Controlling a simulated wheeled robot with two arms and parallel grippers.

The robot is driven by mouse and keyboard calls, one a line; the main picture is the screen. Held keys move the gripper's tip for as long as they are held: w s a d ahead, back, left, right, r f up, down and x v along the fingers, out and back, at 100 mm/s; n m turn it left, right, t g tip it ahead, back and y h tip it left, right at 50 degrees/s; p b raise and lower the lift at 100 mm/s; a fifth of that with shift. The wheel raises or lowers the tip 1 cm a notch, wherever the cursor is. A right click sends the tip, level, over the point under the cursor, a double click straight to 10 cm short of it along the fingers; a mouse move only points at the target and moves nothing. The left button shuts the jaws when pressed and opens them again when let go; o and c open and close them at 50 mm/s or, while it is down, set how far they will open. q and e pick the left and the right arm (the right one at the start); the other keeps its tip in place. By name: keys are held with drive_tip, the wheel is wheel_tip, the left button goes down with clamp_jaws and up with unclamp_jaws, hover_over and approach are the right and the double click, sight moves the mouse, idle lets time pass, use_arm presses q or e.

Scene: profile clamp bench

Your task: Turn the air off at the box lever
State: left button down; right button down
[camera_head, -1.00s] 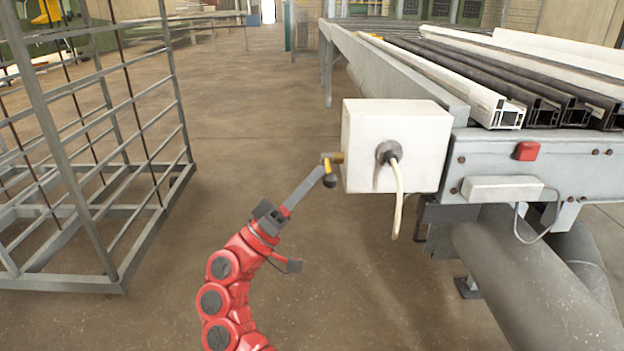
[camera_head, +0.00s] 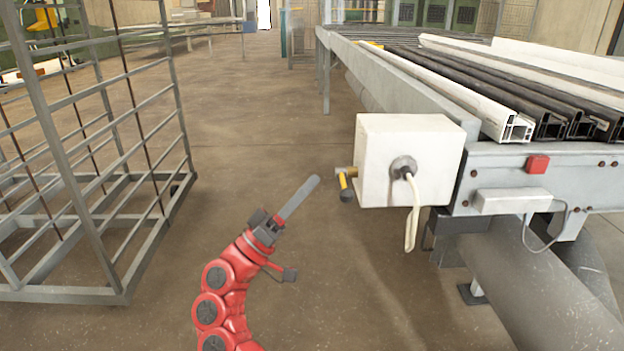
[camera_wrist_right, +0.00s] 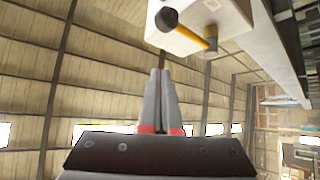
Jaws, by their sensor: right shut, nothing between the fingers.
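The white box (camera_head: 410,160) is fixed to the end of the bench. Its lever (camera_head: 345,184), yellow with a black knob, hangs down from a brass fitting on the box's left side. In the right wrist view the lever (camera_wrist_right: 192,32) shows above the fingertips, apart from them. My right gripper (camera_head: 313,181) is shut and empty, its fingers pointing up and right, a short gap left of the lever. In the right wrist view its fingers (camera_wrist_right: 159,75) are together with nothing between them. My left gripper is not in view.
A grey wire-mesh rack (camera_head: 125,275) stands at the left. The bench (camera_head: 500,165) carries white and black profiles (camera_head: 470,95), with a red button (camera_head: 537,164) on its end. A pale hose (camera_head: 412,220) hangs from the box. The floor between rack and bench is clear.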

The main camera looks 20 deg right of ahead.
drive_tip(key=w+v, duration=0.1)
drive_tip(key=v, duration=0.5)
drive_tip(key=shift+a+f, duration=0.15)
drive_tip(key=shift+f, duration=0.35)
drive_tip(key=shift+s, duration=0.15)
